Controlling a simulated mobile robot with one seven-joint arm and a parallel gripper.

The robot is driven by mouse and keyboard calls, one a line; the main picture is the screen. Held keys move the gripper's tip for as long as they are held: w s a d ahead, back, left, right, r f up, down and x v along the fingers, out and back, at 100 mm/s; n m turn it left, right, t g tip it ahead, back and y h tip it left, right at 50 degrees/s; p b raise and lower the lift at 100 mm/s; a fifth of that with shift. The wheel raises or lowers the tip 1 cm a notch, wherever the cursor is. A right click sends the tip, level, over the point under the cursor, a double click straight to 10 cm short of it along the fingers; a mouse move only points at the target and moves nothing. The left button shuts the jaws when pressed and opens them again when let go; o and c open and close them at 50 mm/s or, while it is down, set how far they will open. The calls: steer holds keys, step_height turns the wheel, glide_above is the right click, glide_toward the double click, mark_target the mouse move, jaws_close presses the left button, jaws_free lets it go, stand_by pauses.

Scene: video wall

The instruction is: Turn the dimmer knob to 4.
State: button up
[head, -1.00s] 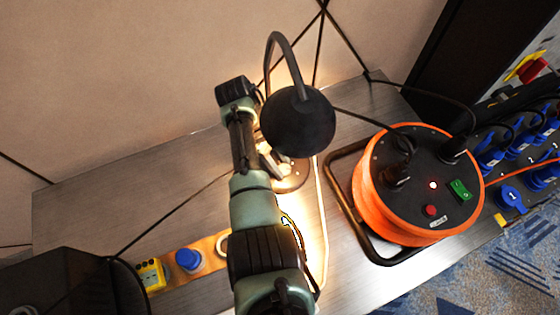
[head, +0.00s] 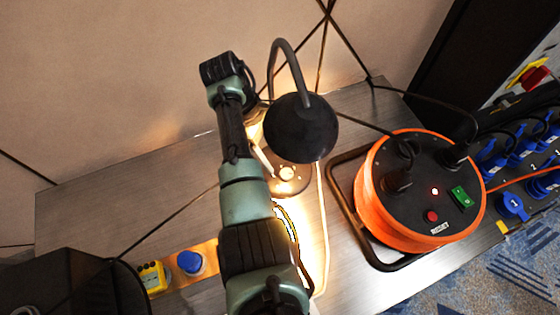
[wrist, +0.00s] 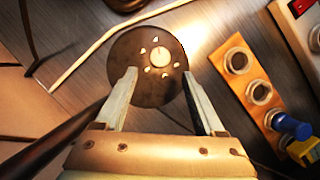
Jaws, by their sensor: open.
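The dimmer knob (wrist: 160,57) is a small pale round cap on the dark disc-shaped lamp base (wrist: 138,88). Several small light marks sit around it, too small to read. In the head view the knob (head: 287,172) shows on the lamp base (head: 291,187), just below the black lamp head (head: 300,128). My gripper (wrist: 160,74) is open and empty in the wrist view, with its fingertips over the base, one on each side of the knob and slightly short of it. I cannot tell the height gap. In the head view my arm mostly hides the gripper.
An orange cable reel (head: 372,205) stands right of the lamp. A wooden strip with several round sockets (wrist: 240,62) and a blue plug (wrist: 290,126) lies nearby. A lit cable (head: 322,225) runs beside the lamp base. The grey table (head: 100,215) is clear at left.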

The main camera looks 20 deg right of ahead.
steer(key=v, duration=0.6)
steer(key=shift+r, duration=0.35)
steer(key=shift+w+a+f, duration=0.1)
steer(key=shift+w+a, duration=0.05)
steer(key=shift+a, duration=0.05)
